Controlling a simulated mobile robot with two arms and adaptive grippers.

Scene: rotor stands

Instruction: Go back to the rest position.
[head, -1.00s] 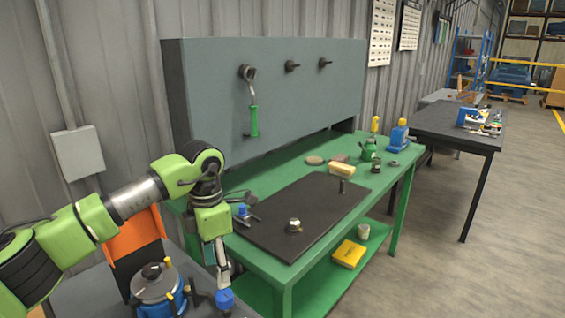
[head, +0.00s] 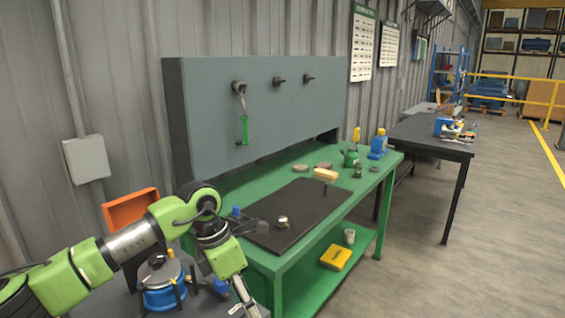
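My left arm comes in from the left, bent at a green elbow above the near corner of the workbench. Its gripper (head: 245,300) points down at the bottom edge of the head view, in front of the green bench (head: 275,262). The fingers are small and partly cut off, so I cannot tell whether they are open or shut. I see nothing clearly held. My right arm and gripper are not in view.
A blue and grey round unit (head: 163,285) stands beside my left forearm, with an orange bin (head: 128,208) behind it. A black mat (head: 290,215) lies on the bench. A yellow box (head: 335,257) is on the lower shelf. The floor at right is clear.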

